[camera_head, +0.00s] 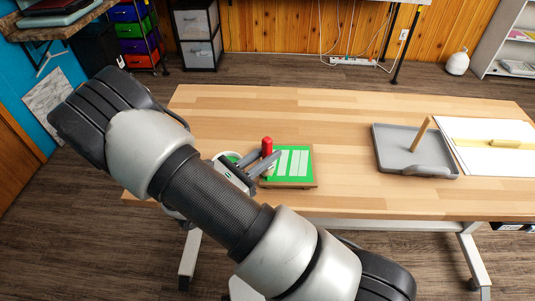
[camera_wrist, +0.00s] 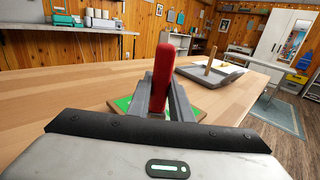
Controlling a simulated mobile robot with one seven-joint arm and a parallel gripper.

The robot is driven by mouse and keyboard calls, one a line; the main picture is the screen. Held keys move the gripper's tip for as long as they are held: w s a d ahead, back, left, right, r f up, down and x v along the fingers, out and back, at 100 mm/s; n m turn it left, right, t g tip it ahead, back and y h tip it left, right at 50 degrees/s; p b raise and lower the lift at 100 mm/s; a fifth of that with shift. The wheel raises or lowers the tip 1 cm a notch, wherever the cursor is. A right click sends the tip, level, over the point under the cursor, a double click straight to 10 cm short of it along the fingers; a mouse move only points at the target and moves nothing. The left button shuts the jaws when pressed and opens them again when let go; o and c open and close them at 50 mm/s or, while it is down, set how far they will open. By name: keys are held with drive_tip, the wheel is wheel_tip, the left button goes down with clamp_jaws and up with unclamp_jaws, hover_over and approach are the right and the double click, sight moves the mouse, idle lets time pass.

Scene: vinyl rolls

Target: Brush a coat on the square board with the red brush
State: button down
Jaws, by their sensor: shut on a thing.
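The square board (camera_head: 304,163) lies on the wooden table in front of me. Its face is green with several pale stripes, and it has a brown edge. My gripper (camera_head: 268,163) is shut on the red brush (camera_head: 267,147) over the left part of the board. The brush's red handle stands up between the fingers in the wrist view (camera_wrist: 164,75), where my gripper (camera_wrist: 166,95) hides its lower end. I cannot tell whether the bristles touch the board. A bit of the green board (camera_wrist: 123,103) shows beside the fingers there.
A grey tray (camera_head: 390,150) with a wooden-handled tool (camera_head: 420,133) is at the right, beside a white sheet (camera_head: 475,135). The table (camera_head: 340,125) between board and tray is clear.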

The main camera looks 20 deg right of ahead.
sight(267, 138)
drive_tip(key=shift+r+p, duration=2.5)
drive_tip(key=shift+r, duration=0.85)
